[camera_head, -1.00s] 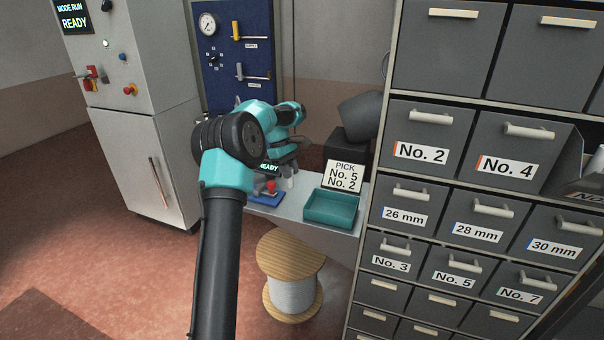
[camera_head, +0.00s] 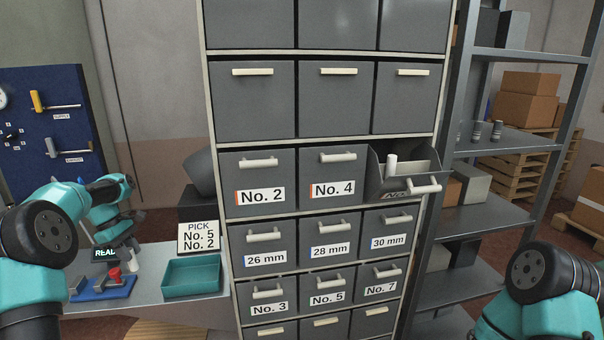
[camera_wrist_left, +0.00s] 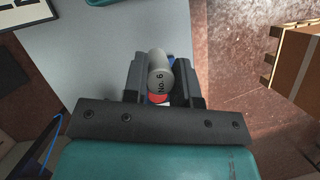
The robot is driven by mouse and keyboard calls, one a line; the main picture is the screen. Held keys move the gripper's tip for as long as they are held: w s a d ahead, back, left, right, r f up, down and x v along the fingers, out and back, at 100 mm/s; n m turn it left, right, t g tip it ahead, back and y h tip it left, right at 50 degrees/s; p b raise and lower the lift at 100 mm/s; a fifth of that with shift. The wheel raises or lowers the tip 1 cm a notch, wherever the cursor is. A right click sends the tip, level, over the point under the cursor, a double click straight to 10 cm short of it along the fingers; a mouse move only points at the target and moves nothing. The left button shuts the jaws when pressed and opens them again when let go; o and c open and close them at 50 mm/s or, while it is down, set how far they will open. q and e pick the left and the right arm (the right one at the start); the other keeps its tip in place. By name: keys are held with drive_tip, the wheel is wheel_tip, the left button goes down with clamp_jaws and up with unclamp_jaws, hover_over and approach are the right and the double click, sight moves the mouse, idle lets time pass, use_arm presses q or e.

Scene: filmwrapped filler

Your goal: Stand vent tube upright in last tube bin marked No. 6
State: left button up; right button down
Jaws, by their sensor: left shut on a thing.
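My left gripper (camera_head: 126,250) is over the bench at the left of the head view. The gripper hides part of the tube. My right gripper is out of view.
A blue fixture (camera_head: 100,292) with red parts and a teal tray (camera_head: 192,279) sit on the bench, with a sign (camera_head: 198,238) reading "PICK No. 5 No. 2". Closed drawers surround the open bin. A metal rack (camera_head: 500,142) with small cylinders stands to the right.

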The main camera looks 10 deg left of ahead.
use_arm(q)
drive_tip(key=s+d+r+m+g, duration=0.1)
drive_tip(key=s+d+r+m, duration=0.1)
drive_tip(key=s, duration=0.7)
drive_tip(key=s+d+r+m+g+y, duration=0.1)
drive_tip(key=s+m, duration=0.3)
drive_tip(key=s, duration=0.6)
drive_tip(key=s+d+r+m+g, duration=0.1)
drive_tip(key=s+d+r+m, duration=0.2)
drive_tip(key=s, duration=0.6)
drive_tip(key=shift+s+d+r+m+g, duration=0.3)
drive_tip(key=shift+d+m, duration=0.1)
drive_tip(key=shift+d, duration=0.1)
drive_tip(key=shift+w+y, duration=0.15)
drive_tip(key=shift+y, duration=0.15)
